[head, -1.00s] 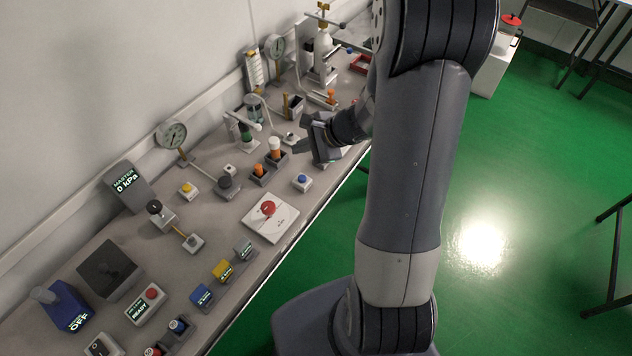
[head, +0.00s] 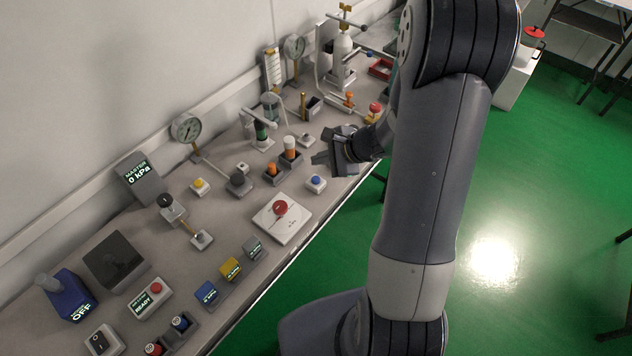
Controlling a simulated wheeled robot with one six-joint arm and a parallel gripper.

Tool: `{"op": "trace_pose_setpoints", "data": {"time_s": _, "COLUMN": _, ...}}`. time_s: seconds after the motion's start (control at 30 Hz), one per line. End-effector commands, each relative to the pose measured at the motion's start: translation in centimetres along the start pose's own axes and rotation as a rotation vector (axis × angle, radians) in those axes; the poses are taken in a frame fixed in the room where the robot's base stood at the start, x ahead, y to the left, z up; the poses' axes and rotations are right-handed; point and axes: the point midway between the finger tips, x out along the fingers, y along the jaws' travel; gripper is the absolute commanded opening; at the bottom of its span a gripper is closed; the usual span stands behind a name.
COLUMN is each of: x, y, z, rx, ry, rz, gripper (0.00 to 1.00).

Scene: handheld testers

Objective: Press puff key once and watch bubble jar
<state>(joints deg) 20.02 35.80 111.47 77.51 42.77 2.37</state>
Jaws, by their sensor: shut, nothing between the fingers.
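My gripper (head: 319,161) is shut and empty, above the front part of the bench and pointing left. A small pale push key (head: 306,140) on a low base lies just beyond its fingertips; it looks like the puff key, but no label is readable. My gripper appears apart from it. A small clear jar (head: 271,104) with a bluish tint stands further back against the wall side and may be the bubble jar. Bubbles in it are too small to tell.
A blue-button box (head: 315,183) sits close in front of my gripper. Orange-topped vials (head: 290,150) in dark holders stand to its left. A white plate with a red knob (head: 280,208), a dial gauge (head: 186,128) and a master display reading 0 kPa (head: 138,178) are nearby.

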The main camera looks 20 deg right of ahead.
Motion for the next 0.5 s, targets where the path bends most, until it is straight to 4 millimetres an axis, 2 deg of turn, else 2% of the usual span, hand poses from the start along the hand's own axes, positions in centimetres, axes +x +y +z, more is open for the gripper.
{"op": "trace_pose_setpoints", "data": {"time_s": 0.03, "x": 1.0, "y": 0.8, "z": -0.7, "rx": 0.003, "ry": 0.000, "rz": 0.001, "gripper": 0.00}}
{"op": "trace_pose_setpoints", "data": {"time_s": 0.2, "x": 2.5, "y": 1.8, "z": -1.8, "rx": 0.000, "ry": 0.000, "rz": -0.001, "gripper": 0.00}}
{"op": "trace_pose_setpoints", "data": {"time_s": 0.5, "x": 3.2, "y": 2.4, "z": -2.4, "rx": 0.000, "ry": 0.000, "rz": -0.001, "gripper": 0.00}}
